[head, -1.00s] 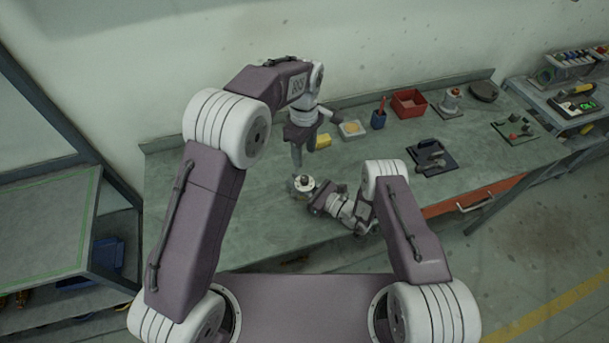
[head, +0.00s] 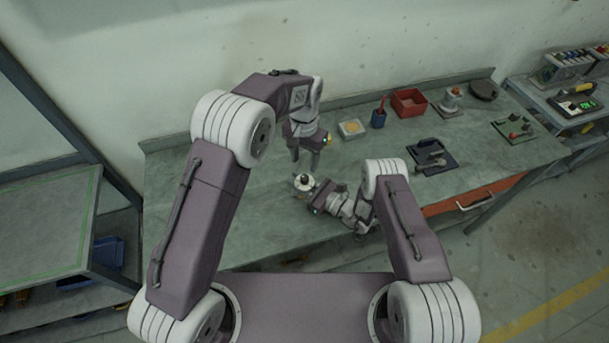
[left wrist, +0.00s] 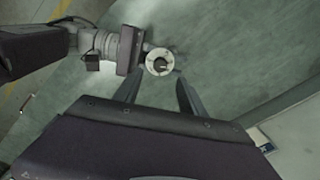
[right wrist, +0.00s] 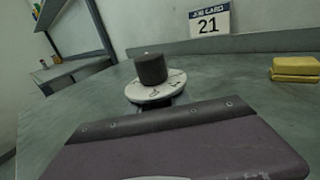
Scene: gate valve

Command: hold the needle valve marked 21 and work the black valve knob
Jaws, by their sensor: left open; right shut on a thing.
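The needle valve has a pale round dial (right wrist: 155,88) with a black knob (right wrist: 151,68) on top, and stands upright on the bench. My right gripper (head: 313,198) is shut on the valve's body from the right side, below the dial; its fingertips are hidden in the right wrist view. My left gripper (head: 304,160) is open and points down above the valve, apart from the knob. In the left wrist view, the dial (left wrist: 150,56) shows just beyond and between the two open fingers (left wrist: 158,92). A job card marked 21 (right wrist: 209,22) stands behind the valve.
A yellow block (right wrist: 296,68) lies on the bench (head: 210,215). The bench left of the valve is clear.

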